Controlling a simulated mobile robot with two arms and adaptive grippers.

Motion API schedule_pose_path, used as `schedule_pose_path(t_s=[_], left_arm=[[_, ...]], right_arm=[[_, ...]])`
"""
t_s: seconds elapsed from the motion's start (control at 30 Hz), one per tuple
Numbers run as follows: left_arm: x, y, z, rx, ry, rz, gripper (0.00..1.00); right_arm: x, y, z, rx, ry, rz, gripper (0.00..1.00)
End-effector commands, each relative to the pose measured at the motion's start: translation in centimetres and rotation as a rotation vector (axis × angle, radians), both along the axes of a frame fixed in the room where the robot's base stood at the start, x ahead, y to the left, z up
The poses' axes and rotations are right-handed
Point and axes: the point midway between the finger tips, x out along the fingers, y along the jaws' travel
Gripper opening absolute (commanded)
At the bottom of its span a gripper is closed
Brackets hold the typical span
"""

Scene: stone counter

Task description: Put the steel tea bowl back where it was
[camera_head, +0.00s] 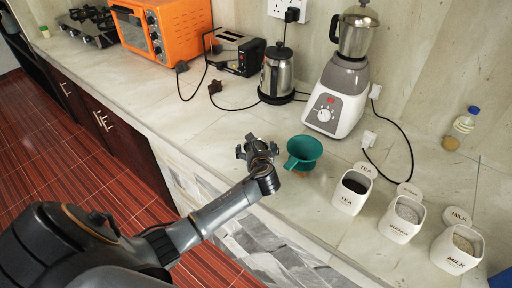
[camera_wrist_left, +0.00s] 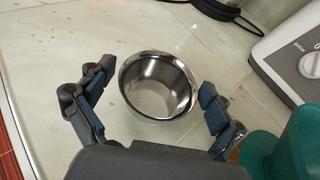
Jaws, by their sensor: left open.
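The steel tea bowl (camera_wrist_left: 158,88) stands upright and looks empty on the counter in the left wrist view. My left gripper (camera_head: 258,149) is open over the counter, left of the green funnel-like cup in the head view. In the left wrist view its two fingers (camera_wrist_left: 156,80) are on either side of the bowl, with a gap on both sides. In the head view the gripper hides most or all of the bowl. My right gripper is not in view.
The green cup (camera_head: 304,152) is close to the right of the left gripper. A blender (camera_head: 335,100), kettle (camera_head: 277,75) and toaster (camera_head: 238,52) stand behind. Labelled tea (camera_head: 350,198), sugar (camera_head: 400,226) and milk (camera_head: 455,255) canisters stand at right. Counter left of the gripper is clear.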

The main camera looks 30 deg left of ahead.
Motion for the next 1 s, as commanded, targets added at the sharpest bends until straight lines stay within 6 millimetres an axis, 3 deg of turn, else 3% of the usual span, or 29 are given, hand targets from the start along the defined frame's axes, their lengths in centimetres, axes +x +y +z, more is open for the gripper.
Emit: schedule_pose_path(t_s=[0.17, 0.7, 1.0], left_arm=[[-0.2, -0.2, 0.4, 0.001, 0.0, -0.001, 0.93], [-5.0, -4.3, 3.1, 0.001, -0.001, 0.0, 0.93], [-5.3, -4.5, 3.2, 0.001, -0.001, 0.0, 0.93]], right_arm=[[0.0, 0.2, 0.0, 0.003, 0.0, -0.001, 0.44], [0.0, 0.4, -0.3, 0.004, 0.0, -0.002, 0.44], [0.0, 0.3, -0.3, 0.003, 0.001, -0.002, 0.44]])
